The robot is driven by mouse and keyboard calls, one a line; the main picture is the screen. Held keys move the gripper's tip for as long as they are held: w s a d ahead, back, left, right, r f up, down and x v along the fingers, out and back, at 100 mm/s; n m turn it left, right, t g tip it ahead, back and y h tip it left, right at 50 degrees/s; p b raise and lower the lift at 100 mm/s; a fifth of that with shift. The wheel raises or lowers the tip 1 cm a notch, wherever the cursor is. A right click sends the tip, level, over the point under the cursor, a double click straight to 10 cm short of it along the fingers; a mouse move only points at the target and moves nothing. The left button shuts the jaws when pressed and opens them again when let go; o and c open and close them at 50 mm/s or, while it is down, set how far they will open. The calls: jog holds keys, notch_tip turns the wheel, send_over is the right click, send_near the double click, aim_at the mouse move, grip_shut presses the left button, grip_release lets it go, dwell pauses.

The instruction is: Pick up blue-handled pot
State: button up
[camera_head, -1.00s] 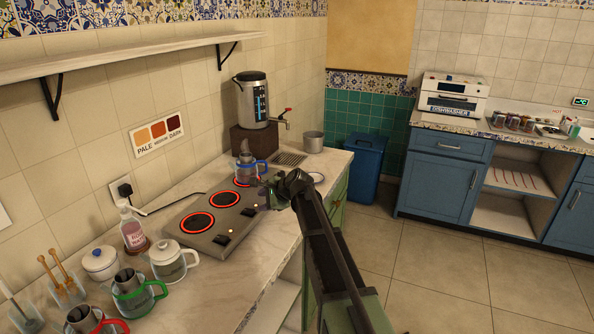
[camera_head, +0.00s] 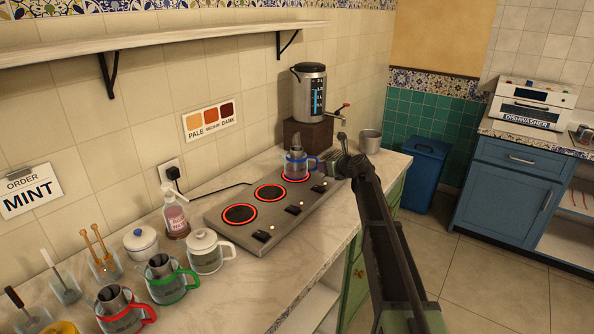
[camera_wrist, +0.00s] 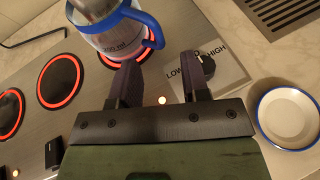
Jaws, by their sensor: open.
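The blue-handled pot (camera_head: 296,161) is a clear glass pot with a blue band and handle, standing on the far burner of the three-burner hob. In the wrist view the pot (camera_wrist: 115,38) is at the top, its blue handle curving towards my gripper. My gripper (camera_wrist: 158,72) is open and empty, its two dark fingers just short of the handle and apart from the glass body. In the head view my gripper (camera_head: 331,164) is just right of the pot. Whether a finger touches the handle I cannot tell.
The hob (camera_head: 230,228) has glowing red rings. A control knob (camera_wrist: 203,65) lies beyond my right finger, and a blue-rimmed saucer (camera_wrist: 287,117) is at the right. A samovar (camera_head: 311,90) stands behind the pot. Red-handled (camera_head: 122,312) and green-handled (camera_head: 170,280) pots stand at the front left.

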jog(key=b+x, duration=0.2)
jog(key=x, duration=0.3)
jog(key=shift+w+a, duration=0.1)
grip_shut()
